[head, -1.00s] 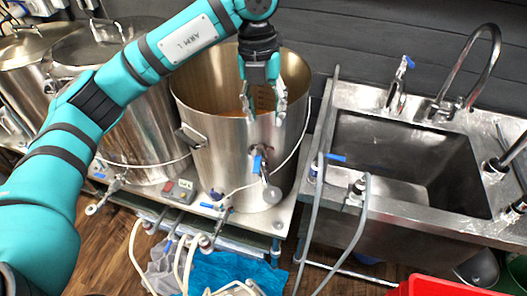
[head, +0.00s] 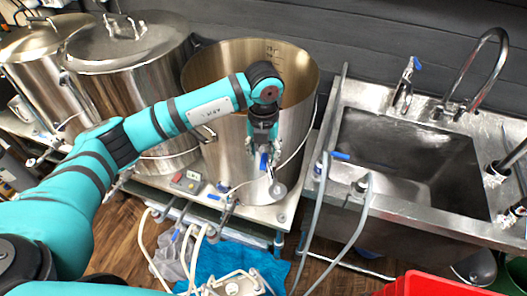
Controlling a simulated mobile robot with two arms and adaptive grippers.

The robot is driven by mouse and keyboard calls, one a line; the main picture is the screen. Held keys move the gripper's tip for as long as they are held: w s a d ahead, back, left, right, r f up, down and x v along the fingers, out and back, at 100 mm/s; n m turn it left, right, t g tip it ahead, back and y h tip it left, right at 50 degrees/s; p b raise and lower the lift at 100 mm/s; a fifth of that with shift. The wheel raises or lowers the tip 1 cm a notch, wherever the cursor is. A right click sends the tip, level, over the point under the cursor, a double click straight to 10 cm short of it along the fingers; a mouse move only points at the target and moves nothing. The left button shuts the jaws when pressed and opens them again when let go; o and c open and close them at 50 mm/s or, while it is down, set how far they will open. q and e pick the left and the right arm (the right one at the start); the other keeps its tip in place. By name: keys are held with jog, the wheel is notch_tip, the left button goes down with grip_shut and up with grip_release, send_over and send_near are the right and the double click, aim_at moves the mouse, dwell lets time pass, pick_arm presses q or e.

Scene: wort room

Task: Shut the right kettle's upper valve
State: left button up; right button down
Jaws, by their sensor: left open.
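The right kettle (head: 228,150) is the open steel pot in the middle, without a lid. Its upper valve has a blue lever (head: 263,161) on the front wall, which looks roughly upright. A round metal disc (head: 278,190) shows just below it. My left gripper (head: 263,148) points down in front of the kettle wall, with its fingers apart at the lever. I cannot tell whether they touch it. The gripper hides much of the valve body. A lower valve with a blue handle (head: 218,197) sits lower left, near the stand top. My right gripper is not in view.
Two lidded kettles (head: 130,45) stand to the left. A steel sink (head: 400,165) with taps is on the right, with grey hoses (head: 350,235) at its left edge. A control box (head: 186,181) sits on the stand. A red bin (head: 430,285) is at the lower right.

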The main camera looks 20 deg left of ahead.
pick_arm(q)
jog(key=shift+f, duration=0.75)
grip_shut()
